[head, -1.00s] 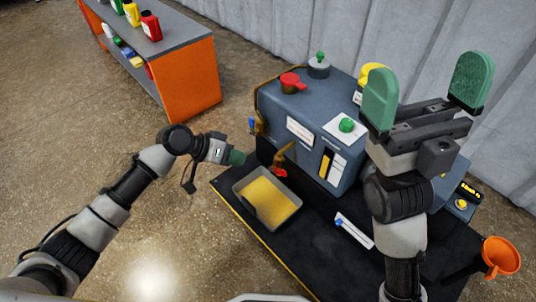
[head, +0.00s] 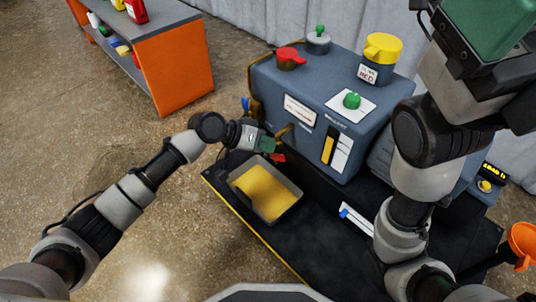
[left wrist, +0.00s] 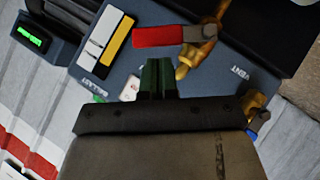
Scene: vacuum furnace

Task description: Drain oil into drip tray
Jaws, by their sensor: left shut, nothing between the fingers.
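The grey drip tray (head: 287,206) lies on the black bench top, with yellow oil (head: 262,190) over much of its floor. Above its far edge, the blue-grey pump housing (head: 285,88) carries a brass drain valve (head: 284,131) with a red lever (head: 277,158). My left gripper (head: 268,144) is at this valve, its green fingers shut and empty. In the left wrist view, the shut fingers (left wrist: 158,78) point toward the red lever (left wrist: 160,36), beside the brass valve (left wrist: 198,48), with a visible gap.
A red cap (head: 290,57), a grey cap with green knob (head: 319,42) and a yellow-capped container (head: 380,58) sit on the housing. A yellow-filled gauge (head: 328,148) is on its front. An orange funnel (head: 523,243) stands at right. An orange-sided shelf (head: 180,75) is behind left.

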